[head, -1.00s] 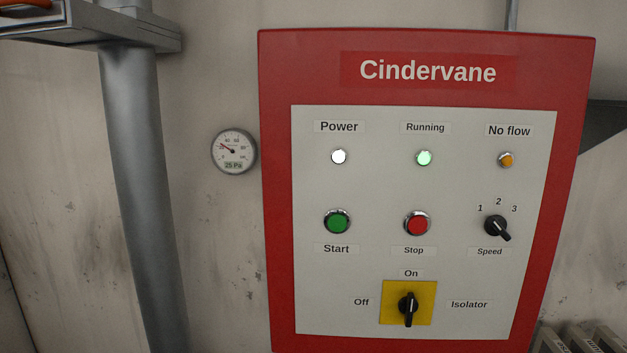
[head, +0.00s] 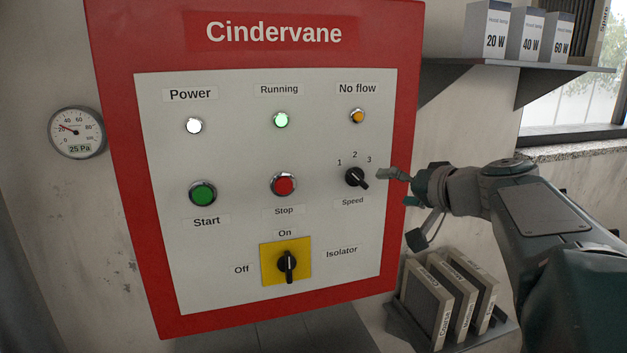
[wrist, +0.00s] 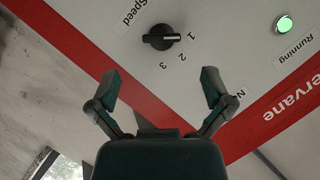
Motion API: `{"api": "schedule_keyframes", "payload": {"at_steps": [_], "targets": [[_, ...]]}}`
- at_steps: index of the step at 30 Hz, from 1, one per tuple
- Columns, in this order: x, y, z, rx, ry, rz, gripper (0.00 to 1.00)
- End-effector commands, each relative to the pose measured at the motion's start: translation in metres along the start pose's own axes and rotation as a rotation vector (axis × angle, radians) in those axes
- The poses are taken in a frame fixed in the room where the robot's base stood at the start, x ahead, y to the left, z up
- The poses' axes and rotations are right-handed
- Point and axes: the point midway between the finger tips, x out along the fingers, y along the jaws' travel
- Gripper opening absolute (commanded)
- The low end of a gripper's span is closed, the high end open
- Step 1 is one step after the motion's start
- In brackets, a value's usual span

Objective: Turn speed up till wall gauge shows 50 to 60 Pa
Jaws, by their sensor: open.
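The black speed knob (head: 355,177) is at the right of the Cindervane panel, with marks 1, 2 and 3 above it. In the wrist view the knob (wrist: 161,37) lies ahead of the fingers, its pale line towards 1. The round wall gauge (head: 77,132) left of the panel reads 25 Pa on its display, the red needle low on the scale. My gripper (head: 398,207) is open and empty, just right of the knob in the head view and apart from it. Both fingers of my gripper (wrist: 160,82) show spread in the wrist view.
The white power lamp (head: 194,126) and green running lamp (head: 281,120) are lit. Start (head: 203,193) and stop (head: 284,185) buttons and the isolator (head: 287,264), at On, share the panel.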

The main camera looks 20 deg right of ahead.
Motion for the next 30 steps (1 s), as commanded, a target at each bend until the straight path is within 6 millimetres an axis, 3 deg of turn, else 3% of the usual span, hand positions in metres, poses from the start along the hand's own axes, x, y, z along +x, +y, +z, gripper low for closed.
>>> {"api": "schedule_keyframes", "payload": {"at_steps": [3, 7, 21, 30], "targets": [[-0.002, 0.003, -0.014, 0.005, 0.034, -0.015, 1.00], [0.012, 0.002, -0.013, 0.006, 0.031, -0.018, 1.00], [0.092, 0.001, -0.015, 0.007, 0.029, -0.017, 1.00], [0.106, 0.000, -0.015, 0.006, 0.031, -0.015, 1.00]]}}
